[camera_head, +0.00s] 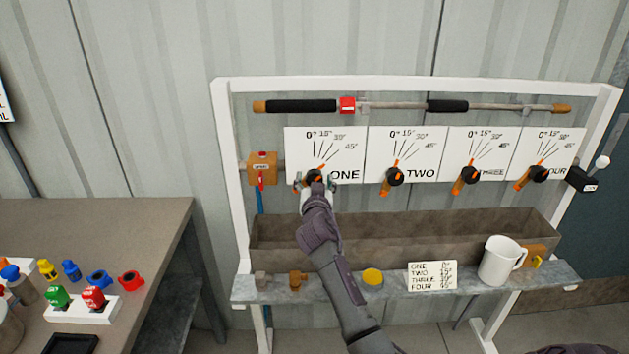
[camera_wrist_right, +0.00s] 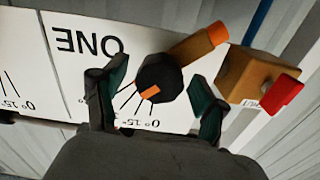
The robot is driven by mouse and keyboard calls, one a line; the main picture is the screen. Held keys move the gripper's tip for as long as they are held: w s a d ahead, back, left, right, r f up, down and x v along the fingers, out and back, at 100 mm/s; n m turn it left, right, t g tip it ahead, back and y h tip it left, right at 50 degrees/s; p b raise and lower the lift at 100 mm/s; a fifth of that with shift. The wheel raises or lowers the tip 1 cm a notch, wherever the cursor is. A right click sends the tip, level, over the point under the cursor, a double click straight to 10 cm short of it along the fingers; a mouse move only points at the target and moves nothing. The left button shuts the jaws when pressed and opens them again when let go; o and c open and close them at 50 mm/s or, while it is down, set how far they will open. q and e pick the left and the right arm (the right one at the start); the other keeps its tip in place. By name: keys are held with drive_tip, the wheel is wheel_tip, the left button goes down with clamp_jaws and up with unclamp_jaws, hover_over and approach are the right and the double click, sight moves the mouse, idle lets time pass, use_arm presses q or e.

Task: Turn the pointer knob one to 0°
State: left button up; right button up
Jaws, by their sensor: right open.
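Pointer knob one (camera_head: 317,174) is on the leftmost white dial card, marked ONE, partly covered by my right gripper. In the right wrist view, knob one (camera_wrist_right: 158,78) has a black hub, a long orange bar toward the upper right and a small orange tip toward the lower left, on the scale-line side. In the head view the small tip leans up and slightly right, not straight up at 0°. My right gripper (camera_head: 315,183) is open, with one finger on each side of the hub; gaps show in the wrist view (camera_wrist_right: 157,92). My left gripper is not in view.
Knobs TWO (camera_head: 393,176), THREE (camera_head: 467,176) and FOUR (camera_head: 538,174) stand to the right. An orange box with a red handle (camera_head: 262,168) is close left. A trough (camera_head: 400,236) and a shelf with a mug (camera_head: 499,261) and a label card (camera_head: 432,276) lie below.

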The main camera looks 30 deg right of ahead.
clamp_jaws()
drive_tip(key=shift+n, duration=0.4)
drive_tip(key=n, duration=0.3)
drive_tip(key=shift+n, duration=0.3)
drive_tip(key=shift+n+p, duration=0.3)
drive_tip(key=shift+n, duration=2)
unclamp_jaws()
